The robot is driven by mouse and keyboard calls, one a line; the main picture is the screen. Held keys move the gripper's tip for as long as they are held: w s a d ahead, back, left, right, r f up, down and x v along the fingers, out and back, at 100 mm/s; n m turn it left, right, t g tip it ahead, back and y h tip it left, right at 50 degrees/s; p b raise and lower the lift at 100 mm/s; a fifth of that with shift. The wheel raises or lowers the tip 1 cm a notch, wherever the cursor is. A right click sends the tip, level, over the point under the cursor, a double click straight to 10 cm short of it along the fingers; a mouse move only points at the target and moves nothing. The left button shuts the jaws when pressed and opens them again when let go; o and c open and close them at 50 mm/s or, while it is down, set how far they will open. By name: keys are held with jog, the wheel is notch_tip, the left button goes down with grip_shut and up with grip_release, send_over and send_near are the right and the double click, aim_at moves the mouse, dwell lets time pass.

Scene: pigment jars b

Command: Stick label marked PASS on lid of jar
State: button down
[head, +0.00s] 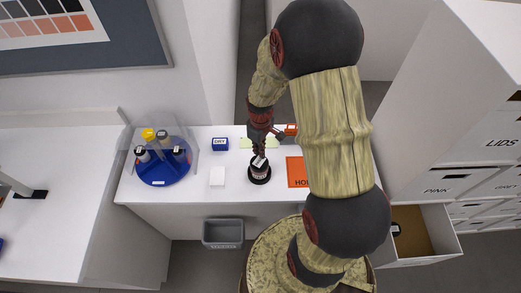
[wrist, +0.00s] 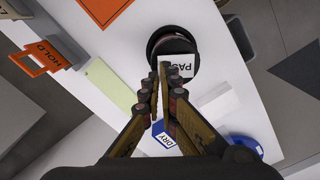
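A dark jar with a black rim (head: 260,178) stands near the front middle of the white table; in the wrist view the jar (wrist: 172,44) is just beyond my fingertips. A white label marked PASS (wrist: 178,66) is at my fingertips, over the near side of the jar's top; in the head view the label (head: 259,161) looks tilted. My gripper (wrist: 163,68) points at the jar, fingers close together, apparently pinching the label's edge; it also shows in the head view (head: 259,152). I cannot tell whether the label touches the lid, which is partly hidden.
An orange mat (head: 296,172) lies right of the jar. A white block (head: 217,177) and a blue DRY box (head: 220,144) are left of it. A blue round rack with jars (head: 165,172) stands farther left. A pale green strip (wrist: 108,78) and orange HOLD sign (wrist: 45,58) are behind.

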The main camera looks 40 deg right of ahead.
jog(key=shift+f+b, duration=0.3)
jog(key=shift+f, duration=0.2)
jog(key=c, duration=2.5)
grip_release()
jog(key=shift+c, duration=0.2)
jog(key=o, duration=0.6)
jog(key=shift+r, duration=0.2)
jog(key=shift+r+p, duration=2.2)
jog(key=shift+r, duration=0.7)
